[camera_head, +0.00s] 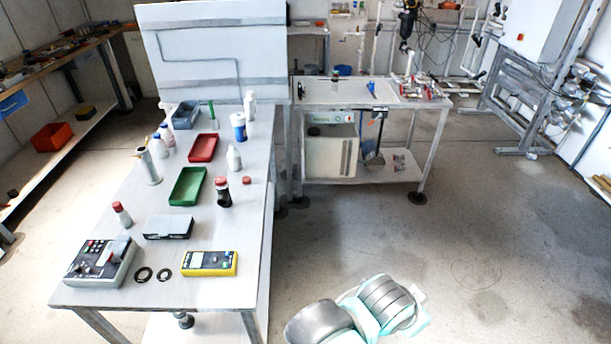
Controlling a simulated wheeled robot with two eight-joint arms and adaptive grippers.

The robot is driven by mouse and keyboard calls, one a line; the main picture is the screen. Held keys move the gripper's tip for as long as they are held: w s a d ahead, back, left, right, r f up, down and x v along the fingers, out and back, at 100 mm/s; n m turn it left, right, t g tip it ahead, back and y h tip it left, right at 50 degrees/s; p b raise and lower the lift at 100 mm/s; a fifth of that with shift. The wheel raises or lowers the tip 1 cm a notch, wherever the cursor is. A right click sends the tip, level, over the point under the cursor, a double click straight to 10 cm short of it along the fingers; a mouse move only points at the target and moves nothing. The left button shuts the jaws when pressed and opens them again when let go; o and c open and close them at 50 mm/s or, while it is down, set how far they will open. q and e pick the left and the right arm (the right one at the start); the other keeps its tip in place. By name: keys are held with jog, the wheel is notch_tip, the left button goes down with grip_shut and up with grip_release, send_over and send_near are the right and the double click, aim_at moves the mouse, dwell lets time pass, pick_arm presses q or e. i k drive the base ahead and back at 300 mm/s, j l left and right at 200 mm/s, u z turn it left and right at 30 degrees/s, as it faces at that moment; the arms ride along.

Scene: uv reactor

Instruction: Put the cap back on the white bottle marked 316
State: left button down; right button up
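Several whitish bottles stand on the long grey table (215,245); the number 316 cannot be read on any of them. One white bottle (234,158) stands upright right of the trays. Another white bottle (249,108) stands near the table's far end, and more white bottles (167,136) stand by the left edge. A small red piece (246,180), which looks like a loose cap, lies near the right edge, in front of the first white bottle. Neither of my grippers shows; only a grey and teal part of my own body shows at the bottom.
A green tray (173,201) and a red tray (190,156) lie mid-table. A dark bottle (223,195) stands near the red piece. A yellow meter (233,264), black rings, a grey box (168,236) and a control box (88,272) occupy the near end. The floor at right is clear.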

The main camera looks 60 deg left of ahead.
aim_at(234, 155)
jog(key=i+l+u, duration=0.1)
jog(key=i, duration=0.35)
jog(key=i+l+u, duration=0.1)
jog(key=i, duration=0.3)
jog(key=i+u, duration=0.2)
jog(key=u, duration=0.2)
jog(key=i+u, duration=0.2)
jog(key=u, duration=0.15)
jog(key=i+u, duration=0.2)
jog(key=u, duration=0.2)
jog(key=i+l+u, duration=0.15)
jog(key=u, duration=0.25)
jog(key=i+j+u, duration=0.1)
jog(key=u, duration=0.35)
jog(key=i+u, duration=0.2)
jog(key=u, duration=0.25)
jog(key=i+u, duration=0.15)
jog(key=u, duration=0.25)
jog(key=i+u, duration=0.15)
jog(key=u, duration=0.3)
jog(key=i+l+u, duration=0.1)
jog(key=u, duration=0.35)
jog(key=i+l+u, duration=0.1)
jog(key=u, duration=0.35)
jog(key=i+l+u, duration=0.45)
jog(key=k+j, duration=0.05)
jog(key=k, duration=0.05)
